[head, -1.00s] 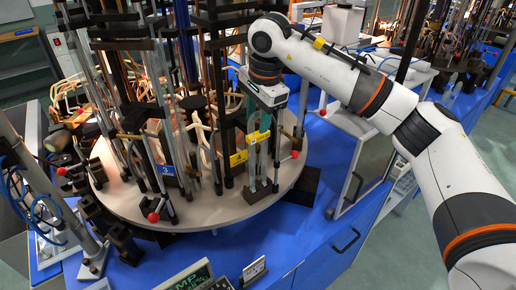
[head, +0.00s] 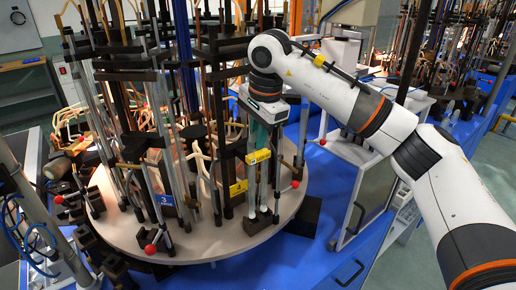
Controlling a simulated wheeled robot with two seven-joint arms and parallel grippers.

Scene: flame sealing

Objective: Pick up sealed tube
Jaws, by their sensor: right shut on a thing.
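A clear, slender sealed tube (head: 263,184) stands upright in a dark holder near the front right of the round table. My right gripper (head: 262,132) comes down from above at that station and is shut on the tube's upper part. The fingers show only as a teal shape below the white wrist, and the tube's top is hidden by them. A yellow tag (head: 258,156) sits just below the fingers. My left gripper does not show.
The round light-grey table (head: 225,240) carries several stations of dark posts, glass rods and red-knobbed clamps close around my right gripper. A second yellow tag (head: 238,187) and a blue tag numbered 3 (head: 165,200) mark stations. Blue bench surface (head: 330,200) lies to the right.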

